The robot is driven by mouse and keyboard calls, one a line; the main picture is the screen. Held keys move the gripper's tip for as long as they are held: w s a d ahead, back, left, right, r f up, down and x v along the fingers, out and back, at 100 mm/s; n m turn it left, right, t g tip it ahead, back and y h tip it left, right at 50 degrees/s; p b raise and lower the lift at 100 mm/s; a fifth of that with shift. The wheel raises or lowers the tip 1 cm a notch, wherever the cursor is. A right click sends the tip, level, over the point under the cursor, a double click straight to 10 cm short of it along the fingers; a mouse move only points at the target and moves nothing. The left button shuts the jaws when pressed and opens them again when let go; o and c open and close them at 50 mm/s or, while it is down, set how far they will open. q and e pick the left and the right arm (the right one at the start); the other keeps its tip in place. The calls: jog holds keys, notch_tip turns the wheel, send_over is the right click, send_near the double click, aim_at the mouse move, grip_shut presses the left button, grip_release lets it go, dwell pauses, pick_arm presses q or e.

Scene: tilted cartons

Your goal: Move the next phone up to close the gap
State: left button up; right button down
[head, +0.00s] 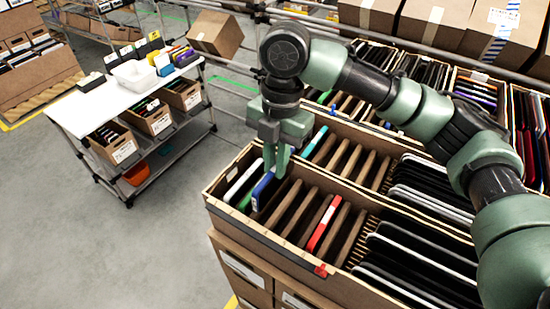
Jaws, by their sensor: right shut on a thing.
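An open carton (225,210) with brown slotted dividers stands at the centre, holding a row of phones on edge. At its left end are a white phone (243,178), a green phone (246,198) and a blue phone (262,188). A red phone (324,224) stands farther right among the dividers. My right gripper (275,165) points down over the left end of the carton and is shut on the blue phone, whose top is partly hidden by the fingers. Whether the phone is clear of its slot cannot be told. My left gripper is not in view.
A row behind holds a teal phone (314,142). Several dark tablets (415,255) fill the slots at the right. More cartons of devices stand behind under a metal rail. A white cart (115,95) with bins stands at the left, with open floor between.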

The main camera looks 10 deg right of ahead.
aim_at(275, 189)
jog(key=shift+f+b, duration=2)
jog(key=shift+b, duration=0.15)
jog(key=shift+f, duration=2.05)
jog(key=shift+f, duration=0.25)
jog(key=c, duration=1.3)
grip_release()
jog(key=shift+c, duration=0.2)
jog(key=r, duration=0.2)
jog(key=r+b, duration=0.1)
jog(key=r, duration=0.3)
jog(key=shift+w+d+r+b, duration=0.25)
jog(key=shift+w+r+b, duration=0.1)
jog(key=shift+b, duration=0.05)
jog(key=shift+r, duration=0.55)
